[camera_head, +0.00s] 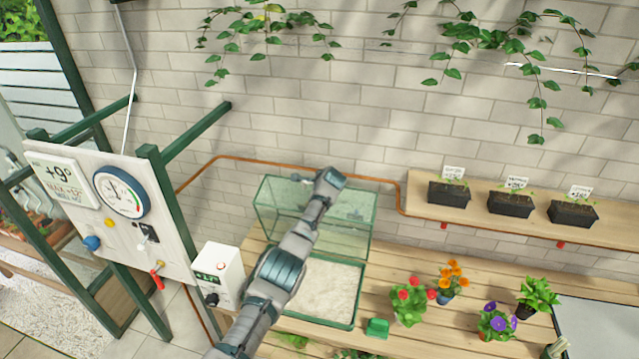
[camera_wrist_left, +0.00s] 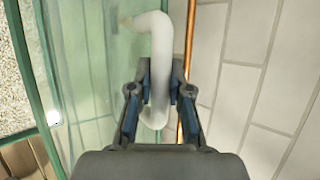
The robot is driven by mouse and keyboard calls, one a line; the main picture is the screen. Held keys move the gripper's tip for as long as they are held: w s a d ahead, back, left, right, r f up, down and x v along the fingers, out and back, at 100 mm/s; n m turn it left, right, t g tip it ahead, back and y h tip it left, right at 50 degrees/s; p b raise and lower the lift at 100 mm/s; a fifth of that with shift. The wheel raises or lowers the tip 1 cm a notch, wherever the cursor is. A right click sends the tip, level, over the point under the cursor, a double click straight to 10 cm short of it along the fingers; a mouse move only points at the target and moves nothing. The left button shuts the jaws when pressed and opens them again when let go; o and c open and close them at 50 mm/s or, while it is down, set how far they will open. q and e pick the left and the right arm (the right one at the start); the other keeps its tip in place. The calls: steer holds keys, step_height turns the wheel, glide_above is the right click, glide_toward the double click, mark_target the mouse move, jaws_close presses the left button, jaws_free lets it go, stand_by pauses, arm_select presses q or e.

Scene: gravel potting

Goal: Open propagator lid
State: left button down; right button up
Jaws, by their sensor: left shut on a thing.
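The propagator's clear, green-edged lid (camera_head: 275,212) stands raised and tilted up at the back of its base. The green-rimmed base (camera_head: 356,300) is open at the front and shows a pale granular bed. My left gripper (camera_head: 330,181) is at the top of the lid. In the left wrist view, my left gripper (camera_wrist_left: 160,95) is shut on the white curved lid handle (camera_wrist_left: 160,40), with a finger on each side. The glass of the lid (camera_wrist_left: 85,75) lies to the left of the handle. My forearm hides part of the base and lid.
A white control box (camera_head: 218,274) stands left of the base. A green block (camera_head: 377,327) and potted flowers (camera_head: 408,302) are to the right. A copper pipe (camera_head: 270,162) runs along the brick wall behind the lid. A shelf (camera_head: 470,224) holds black seed trays.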

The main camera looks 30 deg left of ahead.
arm_select(q)
steer(key=shift+f, duration=0.25)
steer(key=c, duration=1.2)
jaws_free()
steer(key=shift+o, duration=0.6)
steer(key=shift+a, duration=0.1)
steer(key=shift+r, duration=0.15)
steer(key=shift+s+d+r, duration=0.1)
steer(key=shift+d+r, duration=0.15)
steer(key=shift+r, duration=0.05)
steer(key=v, duration=1.1)
steer(key=shift+f, duration=0.1)
